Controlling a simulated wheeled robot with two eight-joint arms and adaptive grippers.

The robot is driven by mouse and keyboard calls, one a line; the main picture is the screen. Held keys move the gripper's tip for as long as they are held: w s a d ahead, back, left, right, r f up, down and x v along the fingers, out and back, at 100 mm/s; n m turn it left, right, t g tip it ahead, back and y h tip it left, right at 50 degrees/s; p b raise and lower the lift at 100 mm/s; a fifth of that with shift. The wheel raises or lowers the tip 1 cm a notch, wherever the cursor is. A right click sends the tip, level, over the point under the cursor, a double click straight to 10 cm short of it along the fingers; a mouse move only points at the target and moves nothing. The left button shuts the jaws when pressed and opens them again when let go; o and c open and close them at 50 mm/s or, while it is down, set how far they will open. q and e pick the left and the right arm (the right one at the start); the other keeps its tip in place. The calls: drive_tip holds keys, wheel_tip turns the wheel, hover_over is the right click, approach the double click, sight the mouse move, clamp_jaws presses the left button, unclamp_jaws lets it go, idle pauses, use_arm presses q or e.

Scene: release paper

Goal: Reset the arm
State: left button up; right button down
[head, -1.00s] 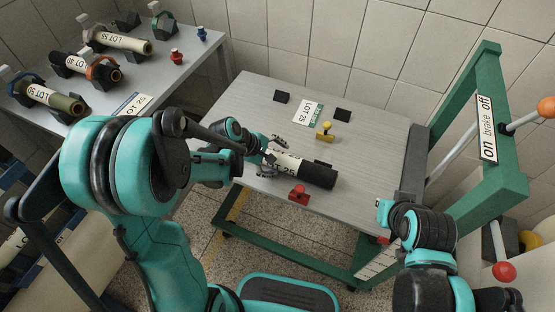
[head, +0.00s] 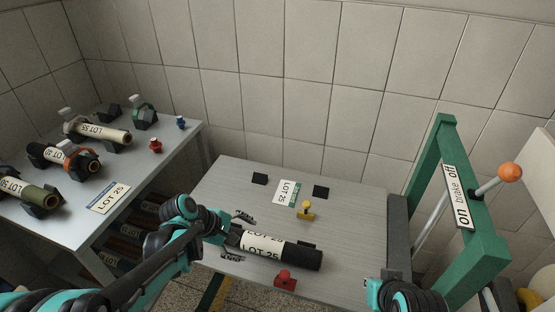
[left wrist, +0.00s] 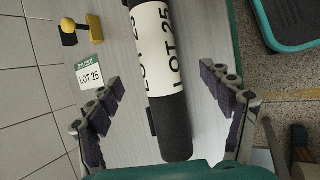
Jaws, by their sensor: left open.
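My left gripper (head: 238,237) is open at the left end of a black roll with a white LOT 25 label (head: 280,250), which lies on the grey table. In the left wrist view the roll (left wrist: 160,80) lies between the two spread fingers (left wrist: 168,120), with a gap on each side. My right arm (head: 400,296) shows only in part at the bottom right of the head view; its fingers are not seen.
The table (head: 350,230) also bears a LOT 25 card (head: 290,192), black blocks, a yellow-knobbed piece (head: 306,210) and a red piece (head: 285,279). A green frame with a brake lever (head: 480,195) stands right. A side table (head: 150,165) at left holds several rolls.

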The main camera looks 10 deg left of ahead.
use_arm(q)
drive_tip(key=s+a+r+m+t+y, duration=0.1)
drive_tip(key=s+r+m+y, duration=0.1)
drive_tip(key=s+m, duration=0.4)
drive_tip(key=s+a+r+m+t+y, duration=0.1)
drive_tip(key=s+r+m+t+y, duration=0.1)
drive_tip(key=s+m, duration=0.4)
drive_tip(key=r+m+y, duration=0.1)
drive_tip(key=m, duration=0.1)
drive_tip(key=shift+s+a+r+m+y, duration=0.2)
drive_tip(key=shift+s+r+m+y, duration=0.05)
drive_tip(key=shift+m+y, duration=0.05)
